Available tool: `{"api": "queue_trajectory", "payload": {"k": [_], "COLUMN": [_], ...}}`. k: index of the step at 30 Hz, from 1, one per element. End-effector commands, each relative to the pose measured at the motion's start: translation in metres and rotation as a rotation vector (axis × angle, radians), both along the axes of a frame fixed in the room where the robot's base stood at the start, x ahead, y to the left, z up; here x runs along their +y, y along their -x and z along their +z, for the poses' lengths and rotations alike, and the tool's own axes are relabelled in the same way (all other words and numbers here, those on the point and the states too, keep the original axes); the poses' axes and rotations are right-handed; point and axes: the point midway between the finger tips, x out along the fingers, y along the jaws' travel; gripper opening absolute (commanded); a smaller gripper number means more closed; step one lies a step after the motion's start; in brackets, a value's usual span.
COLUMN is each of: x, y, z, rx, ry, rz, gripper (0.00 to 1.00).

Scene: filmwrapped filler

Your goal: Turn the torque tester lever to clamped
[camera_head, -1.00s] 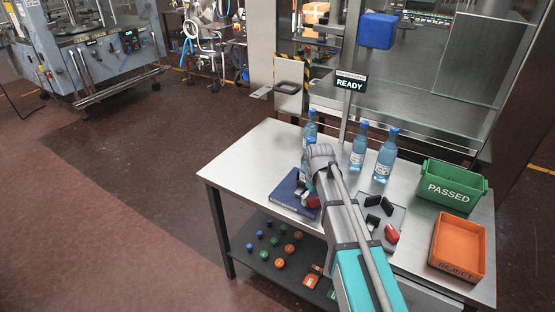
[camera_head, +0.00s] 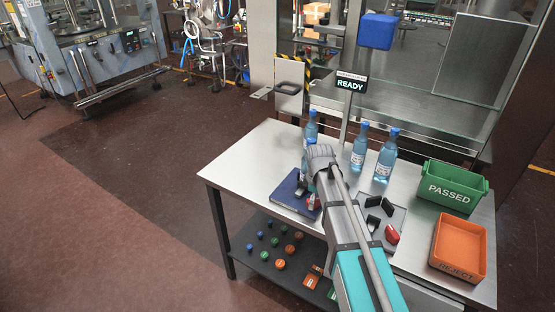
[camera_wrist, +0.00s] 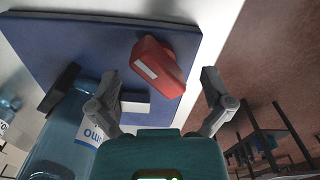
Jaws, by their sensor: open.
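A red lever (camera_wrist: 158,66) with a white stripe stands on a blue plate (camera_wrist: 75,45) in the wrist view. A small white block and a black block (camera_wrist: 60,88) are beside it. In the head view the blue plate (camera_head: 284,193) lies on the table's left part, partly hidden by my arm. My gripper (camera_wrist: 160,80) is open, its fingertips either side of the lever's near end; I cannot tell if they touch it. A blue bottle (camera_wrist: 65,140) stands close to the left finger. A sign (camera_head: 351,84) above the table reads READY.
Two more bottles (camera_head: 359,148) (camera_head: 385,157) stand behind my arm. A grey plate with black blocks and a red knob (camera_head: 392,234) is to its right. A green PASSED bin (camera_head: 452,187) and an orange REJECT tray (camera_head: 457,250) fill the right side. The table's left corner (camera_head: 235,170) is clear.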

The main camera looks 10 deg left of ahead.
Motion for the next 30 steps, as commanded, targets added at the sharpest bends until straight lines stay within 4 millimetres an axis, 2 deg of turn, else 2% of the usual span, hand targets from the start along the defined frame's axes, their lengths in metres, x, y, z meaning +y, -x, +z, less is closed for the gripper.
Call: {"api": "queue_trajectory", "payload": {"k": [27, 30], "x": [0.000, 0.000], "y": [0.000, 0.000], "z": [0.000, 0.013], "rx": [0.000, 0.000], "ry": [0.000, 0.000], "rz": [0.615, 0.619], "gripper": [1.00, 1.00]}}
